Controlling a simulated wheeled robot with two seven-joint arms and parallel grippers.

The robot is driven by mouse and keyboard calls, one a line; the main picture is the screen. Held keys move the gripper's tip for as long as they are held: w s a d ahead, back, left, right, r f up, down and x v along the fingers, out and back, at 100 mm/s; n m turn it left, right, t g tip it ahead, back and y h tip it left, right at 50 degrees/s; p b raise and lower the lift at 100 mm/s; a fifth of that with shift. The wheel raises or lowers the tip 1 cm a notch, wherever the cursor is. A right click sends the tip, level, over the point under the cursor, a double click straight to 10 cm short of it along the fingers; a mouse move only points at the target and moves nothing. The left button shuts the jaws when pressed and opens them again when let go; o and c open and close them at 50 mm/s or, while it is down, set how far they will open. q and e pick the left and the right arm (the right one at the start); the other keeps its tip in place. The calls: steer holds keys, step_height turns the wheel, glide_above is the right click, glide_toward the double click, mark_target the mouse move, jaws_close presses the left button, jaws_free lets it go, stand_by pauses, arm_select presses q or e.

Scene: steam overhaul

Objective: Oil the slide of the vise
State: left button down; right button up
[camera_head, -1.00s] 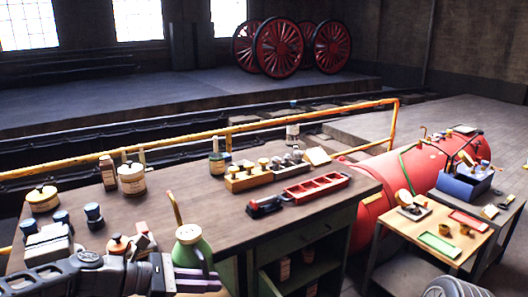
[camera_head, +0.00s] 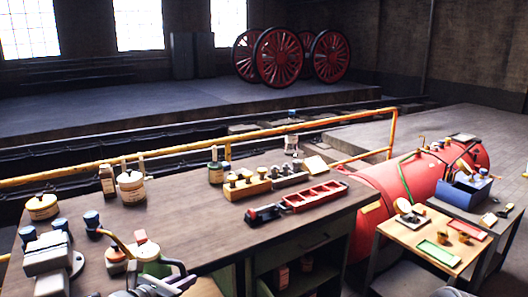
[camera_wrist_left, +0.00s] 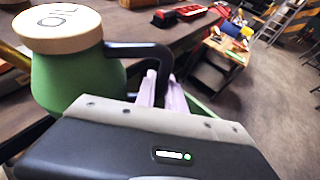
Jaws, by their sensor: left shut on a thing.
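The oil can (camera_head: 155,269) is green with a cream lid, a brassy spout and a black handle. It is low in the head view, its spout pointing left. In the left wrist view the can (camera_wrist_left: 68,78) shows its lid marked OIL. My left gripper (camera_wrist_left: 161,88) is shut on the black handle; in the head view it (camera_head: 152,287) is partly cut off by the bottom edge. The grey vise (camera_head: 47,256) stands on the bench at the left, with the spout tip to its right, apart from it in the picture. My right gripper is not in view.
An orange-topped container (camera_head: 117,254) is close to the can. Jars stand behind, and a red tray (camera_head: 314,196) lies to the right. The middle of the bench (camera_head: 190,222) is clear.

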arm_select(q)
steer(key=a+n+y, duration=0.1)
steer(key=y, duration=0.1)
steer(key=a+f+n+t+y, duration=0.1)
steer(key=n+y, duration=0.1)
steer(key=shift+a+f, duration=0.1)
steer(key=shift+a, duration=0.1)
steer(key=shift+n+y, duration=0.9)
steer(key=s+d, duration=0.1)
steer(key=s, duration=0.1)
steer(key=s+d, duration=0.1)
steer(key=shift+s+d+f, duration=0.3)
steer(key=shift+s+f, duration=0.05)
steer(key=shift+f, duration=0.05)
